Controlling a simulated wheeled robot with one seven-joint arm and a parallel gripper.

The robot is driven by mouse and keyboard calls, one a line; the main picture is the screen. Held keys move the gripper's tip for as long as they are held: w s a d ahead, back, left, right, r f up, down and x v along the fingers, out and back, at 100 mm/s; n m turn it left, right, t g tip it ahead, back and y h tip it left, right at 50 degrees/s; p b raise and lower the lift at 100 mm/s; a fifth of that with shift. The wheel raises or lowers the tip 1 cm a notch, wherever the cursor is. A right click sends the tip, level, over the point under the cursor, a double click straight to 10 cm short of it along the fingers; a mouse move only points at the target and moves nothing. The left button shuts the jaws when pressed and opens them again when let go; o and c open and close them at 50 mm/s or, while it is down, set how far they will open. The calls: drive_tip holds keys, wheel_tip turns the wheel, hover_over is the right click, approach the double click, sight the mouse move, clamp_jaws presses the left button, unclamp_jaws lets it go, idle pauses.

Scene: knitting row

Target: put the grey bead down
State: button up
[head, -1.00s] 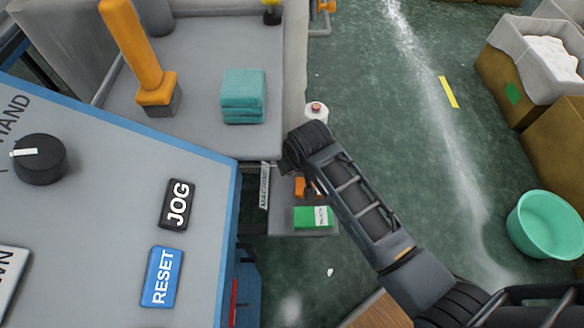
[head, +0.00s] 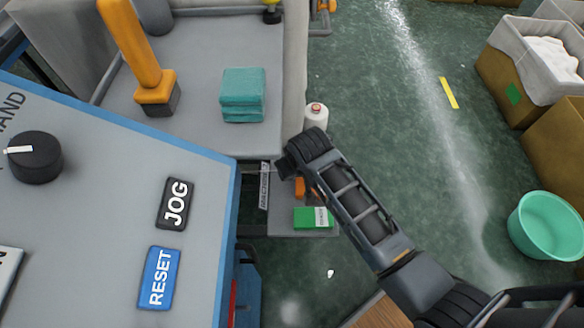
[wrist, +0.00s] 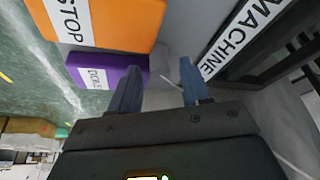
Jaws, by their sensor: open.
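My gripper (wrist: 157,82) is open in the wrist view, its two blue-grey fingers spread apart. I cannot make out a grey bead in either view. A thin pale sliver shows beside the right finger, too small to identify. In the head view, the end of my arm is over the small grey shelf (head: 280,228) beside the control panel, and the fingers are mostly hidden.
A green box (head: 313,218) and an orange box (wrist: 105,22) marked STOP are near my gripper. A purple box (wrist: 108,77) is just beyond the left finger. A MACHINE label (wrist: 243,35) is at upper right. A white cone (head: 316,117) stands behind my wrist.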

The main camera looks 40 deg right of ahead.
drive_tip(key=p+v, duration=0.2)
drive_tip(key=v, duration=1)
drive_tip(key=shift+r+p, duration=0.2)
drive_tip(key=shift+p, duration=0.1)
drive_tip(key=s+a+t, duration=0.4)
drive_tip(key=s+a, duration=0.1)
drive_tip(key=s, duration=0.9)
drive_tip(key=s+r+n+t, duration=0.1)
drive_tip(key=s+r+t, duration=0.2)
drive_tip(key=s+r, duration=0.5)
drive_tip(key=shift+s+d+t+y, duration=0.25)
drive_tip(key=shift+s+t+y, duration=0.05)
drive_tip(key=shift+s, duration=0.75)
drive_tip(key=shift+o, duration=0.6)
drive_tip(key=s+d+r+n+t, duration=0.1)
drive_tip(key=s+r, duration=0.4)
drive_tip(key=r, duration=0.5)
drive_tip(key=shift+s+d+t, duration=0.2)
drive_tip(key=shift+s+t, duration=0.2)
drive_tip(key=shift+t, duration=0.5)
drive_tip(key=shift+f, duration=0.1)
